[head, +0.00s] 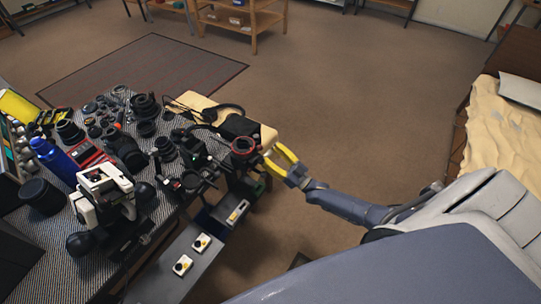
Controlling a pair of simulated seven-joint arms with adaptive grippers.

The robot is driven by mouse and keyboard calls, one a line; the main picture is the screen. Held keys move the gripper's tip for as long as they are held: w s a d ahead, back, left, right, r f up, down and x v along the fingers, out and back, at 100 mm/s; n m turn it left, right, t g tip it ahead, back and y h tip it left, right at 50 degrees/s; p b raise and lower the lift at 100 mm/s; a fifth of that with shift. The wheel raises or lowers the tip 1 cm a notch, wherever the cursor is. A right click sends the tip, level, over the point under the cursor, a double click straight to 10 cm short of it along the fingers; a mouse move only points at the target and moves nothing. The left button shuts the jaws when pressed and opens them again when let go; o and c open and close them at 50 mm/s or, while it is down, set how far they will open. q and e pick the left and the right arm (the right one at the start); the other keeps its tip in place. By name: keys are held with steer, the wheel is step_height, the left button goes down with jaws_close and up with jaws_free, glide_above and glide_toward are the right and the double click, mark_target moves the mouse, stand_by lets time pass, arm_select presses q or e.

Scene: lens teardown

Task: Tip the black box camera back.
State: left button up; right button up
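A black box camera (238,127) stands at the right end of the cluttered table. A round part with a red ring (243,146) is just in front of it; I cannot tell whether the two are joined. My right gripper (271,154) has yellow fingers and comes in from the right, just right of the red ring. Its fingers are spread apart with nothing visible between them. I cannot tell whether a fingertip touches the ring or the box. My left gripper is not in view.
Several dark lenses and rings (130,152) crowd the patterned table mat (35,236). A blue bottle (55,160) and a white-and-black device (104,184) stand at the left. Below the table's front edge is a grey surface (165,284). The floor right of the table is clear.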

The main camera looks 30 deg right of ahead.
steer(key=shift+s+a, duration=0.1)
steer(key=shift+a, duration=0.2)
steer(key=shift+f, duration=0.1)
steer(key=v, duration=0.8)
steer(key=shift+d, duration=0.2)
stand_by(0.5)
